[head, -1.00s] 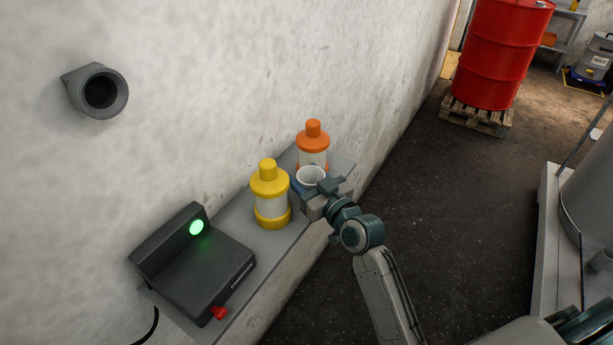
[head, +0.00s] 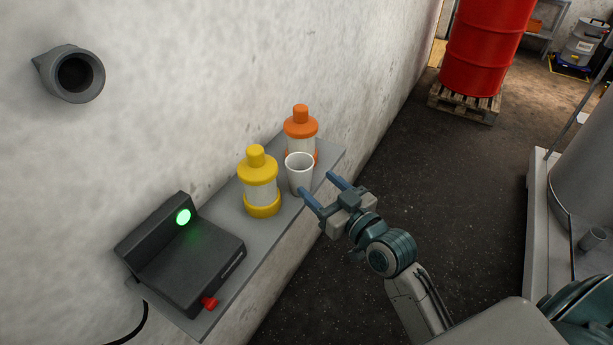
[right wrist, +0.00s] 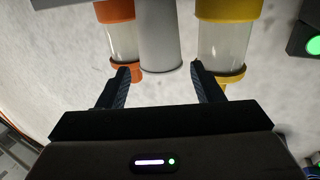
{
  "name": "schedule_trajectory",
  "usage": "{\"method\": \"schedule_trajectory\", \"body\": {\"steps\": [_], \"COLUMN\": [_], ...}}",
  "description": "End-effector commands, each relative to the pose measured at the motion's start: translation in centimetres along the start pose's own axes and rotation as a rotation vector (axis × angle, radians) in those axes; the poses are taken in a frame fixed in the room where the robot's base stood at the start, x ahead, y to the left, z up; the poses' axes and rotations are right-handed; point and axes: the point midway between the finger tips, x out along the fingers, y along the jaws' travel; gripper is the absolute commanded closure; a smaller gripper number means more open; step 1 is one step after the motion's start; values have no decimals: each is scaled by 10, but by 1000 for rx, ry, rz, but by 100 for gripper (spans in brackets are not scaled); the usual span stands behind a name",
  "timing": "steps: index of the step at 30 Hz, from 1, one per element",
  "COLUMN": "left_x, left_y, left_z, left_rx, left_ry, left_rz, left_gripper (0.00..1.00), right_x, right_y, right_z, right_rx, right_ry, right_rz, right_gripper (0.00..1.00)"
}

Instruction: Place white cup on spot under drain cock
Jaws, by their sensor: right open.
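The white cup (head: 299,174) stands upright on the grey wall shelf (head: 268,226), between the yellow-capped bottle and the orange-capped bottle. My right gripper (head: 317,184) is open and empty beside the cup, on its room side, with the fingers pointing toward it. In the right wrist view the cup (right wrist: 159,40) shows ahead between the two spread fingers (right wrist: 160,78), and they do not close on it. I cannot make out a drain cock or a spot under it. My left gripper is not in view.
The yellow-capped bottle (head: 260,184) and the orange-capped bottle (head: 300,127) flank the cup closely. A black device with a green light (head: 183,240) sits at the shelf's near end. A red drum (head: 486,45) stands on a pallet (head: 464,102) at the back. The dark floor between is clear.

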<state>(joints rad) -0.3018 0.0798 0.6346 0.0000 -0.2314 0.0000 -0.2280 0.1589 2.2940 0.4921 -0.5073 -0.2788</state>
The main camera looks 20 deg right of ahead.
Motion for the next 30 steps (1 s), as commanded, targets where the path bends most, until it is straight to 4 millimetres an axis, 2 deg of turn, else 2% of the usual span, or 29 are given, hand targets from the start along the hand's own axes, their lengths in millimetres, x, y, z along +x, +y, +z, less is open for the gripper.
{"method": "schedule_trajectory", "body": {"steps": [3, 6, 15, 17, 19, 20, 23, 24, 26, 27, 29, 30], "left_x": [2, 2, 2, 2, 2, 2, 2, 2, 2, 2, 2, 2], "left_y": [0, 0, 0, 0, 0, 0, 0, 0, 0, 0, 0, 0], "left_z": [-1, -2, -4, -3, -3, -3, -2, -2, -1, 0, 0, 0], "left_rx": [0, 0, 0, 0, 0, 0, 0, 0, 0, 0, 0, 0], "left_ry": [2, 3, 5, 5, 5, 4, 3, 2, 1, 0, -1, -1], "left_rz": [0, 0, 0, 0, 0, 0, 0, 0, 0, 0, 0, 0], "left_gripper": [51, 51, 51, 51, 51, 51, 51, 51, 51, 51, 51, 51], "right_x": [-16, -22, -25, -23, -18, -16, -8, -7, -11, -16, -30, -41], "right_y": [0, 0, 0, 2, 9, 13, 29, 36, 47, 52, 59, 62], "right_z": [1, 0, 0, 7, 28, 42, 109, 142, 196, 235, 291, 327], "right_rx": [-3, 0, 1, 3, 10, 14, 33, 41, 52, 60, 69, 75], "right_ry": [-2, -1, -1, -13, -49, -72, -182, -238, -327, -391, -485, -548], "right_rz": [1, 0, 0, 5, 21, 31, 75, 95, 127, 148, 177, 194], "right_gripper": [40, 40, 40, 40, 40, 40, 40, 40, 40, 40, 40, 40]}}
